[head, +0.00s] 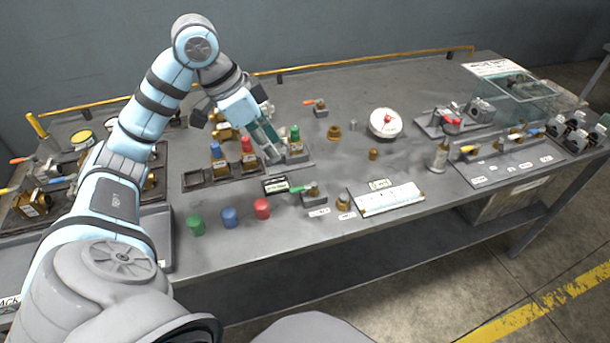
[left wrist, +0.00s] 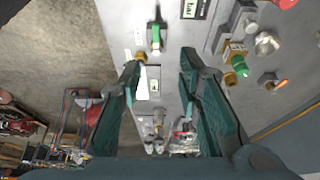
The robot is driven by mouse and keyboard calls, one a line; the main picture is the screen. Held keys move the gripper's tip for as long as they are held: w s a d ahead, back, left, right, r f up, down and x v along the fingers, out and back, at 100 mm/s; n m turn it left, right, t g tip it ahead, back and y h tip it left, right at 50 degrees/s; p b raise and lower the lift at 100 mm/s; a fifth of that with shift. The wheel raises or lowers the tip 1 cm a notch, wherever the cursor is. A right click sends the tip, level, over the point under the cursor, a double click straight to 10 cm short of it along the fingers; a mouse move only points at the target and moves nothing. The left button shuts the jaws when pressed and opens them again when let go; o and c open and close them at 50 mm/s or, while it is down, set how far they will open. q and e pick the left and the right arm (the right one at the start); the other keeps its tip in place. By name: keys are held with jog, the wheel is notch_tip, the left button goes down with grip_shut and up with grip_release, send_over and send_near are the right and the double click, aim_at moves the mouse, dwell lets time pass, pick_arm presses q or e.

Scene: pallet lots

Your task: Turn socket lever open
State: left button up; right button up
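A small brass valve with a green lever (head: 300,188) stands near the front of the grey bench; the green lever also shows in the left wrist view (left wrist: 155,38). A rack (head: 222,180) behind it holds valves with a blue cap (head: 215,151), a red cap (head: 246,145) and a green cap (head: 295,134). I cannot tell which part is the socket lever. My left gripper (head: 272,150) is over the rack, between the red-capped and green-capped valves. Its teal fingers are apart with nothing between them in the left wrist view. My right gripper is out of view.
Green (head: 196,225), blue (head: 230,217) and red (head: 262,208) caps stand along the front edge. A white board (head: 388,198) lies right of the green-lever valve. A round gauge (head: 384,122), a clamp fixture (head: 452,121) and an orange-lever valve (head: 319,107) stand farther back.

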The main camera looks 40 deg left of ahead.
pick_arm(q)
jog(key=b, duration=0.2)
send_near(300, 188)
jog(key=f, duration=0.2)
jog(key=x, duration=0.2)
jog(key=b+x, duration=0.1)
jog(key=x, duration=0.2)
jog(key=shift+w+d+f, duration=0.15)
jog(key=shift+w+d, duration=0.05)
jog(key=shift+w, duration=0.25)
jog(key=shift+s, duration=0.1)
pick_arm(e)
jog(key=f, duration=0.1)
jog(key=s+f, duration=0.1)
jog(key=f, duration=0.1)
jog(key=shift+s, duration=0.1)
pick_arm(q)
grip_shut()
